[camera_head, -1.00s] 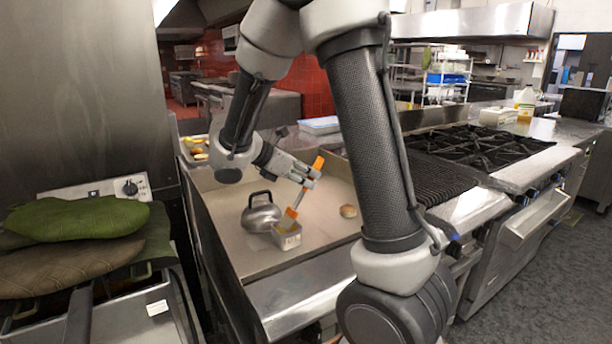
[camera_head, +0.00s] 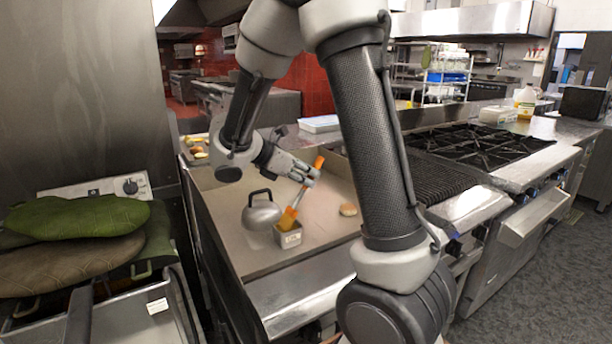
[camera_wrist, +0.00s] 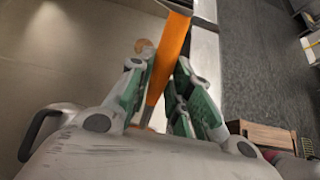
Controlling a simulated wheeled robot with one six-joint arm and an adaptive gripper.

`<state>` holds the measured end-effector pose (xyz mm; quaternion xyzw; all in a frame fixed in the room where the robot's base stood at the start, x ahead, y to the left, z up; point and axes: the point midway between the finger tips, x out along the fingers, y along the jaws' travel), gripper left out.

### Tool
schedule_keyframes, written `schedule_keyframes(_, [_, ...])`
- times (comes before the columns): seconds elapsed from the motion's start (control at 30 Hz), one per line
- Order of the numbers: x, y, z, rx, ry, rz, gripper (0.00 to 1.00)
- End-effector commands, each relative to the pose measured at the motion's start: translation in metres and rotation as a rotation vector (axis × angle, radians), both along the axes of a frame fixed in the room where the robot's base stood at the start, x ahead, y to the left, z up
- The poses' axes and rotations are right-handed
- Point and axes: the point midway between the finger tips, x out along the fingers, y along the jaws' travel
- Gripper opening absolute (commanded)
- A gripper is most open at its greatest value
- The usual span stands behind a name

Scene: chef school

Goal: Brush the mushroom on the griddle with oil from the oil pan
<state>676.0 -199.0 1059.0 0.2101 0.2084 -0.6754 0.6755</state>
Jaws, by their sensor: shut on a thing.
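My gripper (camera_head: 308,177) is shut on the brush (camera_head: 292,206), which has an orange handle and orange bristles and is held tilted. The brush's bristle end is at the opening of the small metal oil pan (camera_head: 289,238) on the griddle (camera_head: 235,243); how deep it dips I cannot tell. The mushroom (camera_head: 348,209), a small tan round thing, lies on the griddle to the right of the pan.
A metal dome with a black handle (camera_head: 262,212) stands on the griddle just left of and behind the oil pan. A stove with black grates (camera_head: 470,146) is on the right. Green oven mitts (camera_head: 75,217) lie at the left. The griddle around the mushroom is clear.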

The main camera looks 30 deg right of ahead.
Motion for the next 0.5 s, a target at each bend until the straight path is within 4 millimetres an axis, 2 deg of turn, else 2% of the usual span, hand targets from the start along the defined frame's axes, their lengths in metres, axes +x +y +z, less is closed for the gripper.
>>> schedule_keyframes(0.5, [0.000, 0.000, 0.042, 0.000, -0.002, 0.000, 0.00])
